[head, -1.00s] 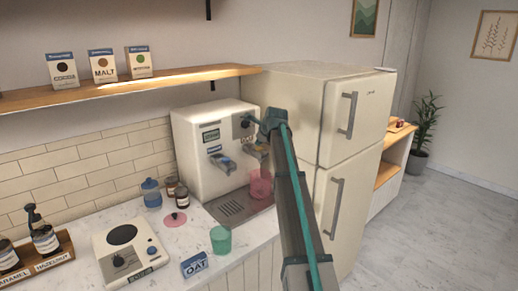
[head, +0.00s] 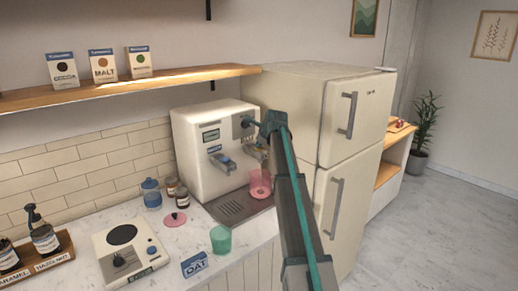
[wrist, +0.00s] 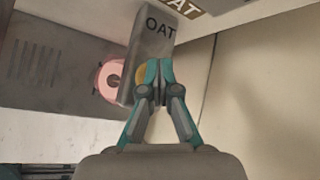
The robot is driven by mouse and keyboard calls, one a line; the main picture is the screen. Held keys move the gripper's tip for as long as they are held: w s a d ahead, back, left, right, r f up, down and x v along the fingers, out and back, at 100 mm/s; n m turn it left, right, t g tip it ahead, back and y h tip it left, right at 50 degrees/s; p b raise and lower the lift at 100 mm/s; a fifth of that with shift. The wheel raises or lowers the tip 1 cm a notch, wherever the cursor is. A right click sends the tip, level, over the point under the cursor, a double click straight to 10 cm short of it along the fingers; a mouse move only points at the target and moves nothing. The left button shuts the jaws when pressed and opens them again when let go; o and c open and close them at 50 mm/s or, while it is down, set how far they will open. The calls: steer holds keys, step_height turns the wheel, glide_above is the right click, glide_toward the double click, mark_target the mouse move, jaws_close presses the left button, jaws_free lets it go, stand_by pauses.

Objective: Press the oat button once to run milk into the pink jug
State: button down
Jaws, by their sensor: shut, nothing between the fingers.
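The pink jug (head: 260,184) stands on the drip tray under the right-hand outlet of the white milk dispenser (head: 196,165). It also shows in the wrist view (wrist: 107,84), partly hidden by a grey block marked OAT (wrist: 152,42). A round yellow-gold part (wrist: 141,75) on that block, which looks like the oat button, is partly covered by my fingers. My gripper (wrist: 158,68) is shut and empty, with its fingertips at the block, close beside the gold part. I cannot tell whether they touch it. In the head view, my arm hides much of this area.
A cream fridge (head: 335,130) stands right of the dispenser. A shelf (head: 130,88) with several cartons hangs above. A scale-like device (head: 130,250) sits left.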

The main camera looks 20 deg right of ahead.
stand_by(0.4)
steer(key=shift+r+p, duration=0.6)
steer(key=shift+r, duration=0.3)
steer(key=shift+r+p, duration=1.4)
steer(key=shift+r, duration=1.15)
